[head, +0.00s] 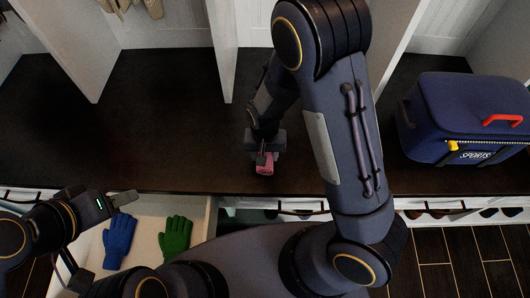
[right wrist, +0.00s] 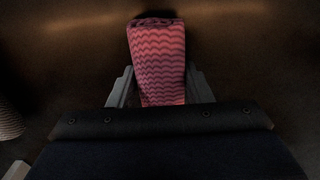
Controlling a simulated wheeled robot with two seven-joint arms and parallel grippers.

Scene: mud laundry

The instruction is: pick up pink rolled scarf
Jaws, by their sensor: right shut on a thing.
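The pink rolled scarf (head: 265,169) is on the dark bench top in the head view, near the bench's front edge. In the right wrist view the scarf (right wrist: 158,62) shows wavy pink and dark stripes with a rolled end at the top. My right gripper (right wrist: 160,92) has a finger on each side of the scarf and is shut on it. In the head view the right gripper (head: 265,155) partly hides the scarf. I cannot tell whether the scarf is touching the bench. My left gripper (head: 124,198) is over the open drawer's left side, away from the scarf; its opening is unclear.
A blue sports bag (head: 470,110) with a red handle stands on the bench (head: 160,140) at right. An open drawer (head: 200,214) at lower left holds a blue glove (head: 119,243) and a green glove (head: 175,238). White dividers (head: 222,50) rise from the bench. The bench's left part is clear.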

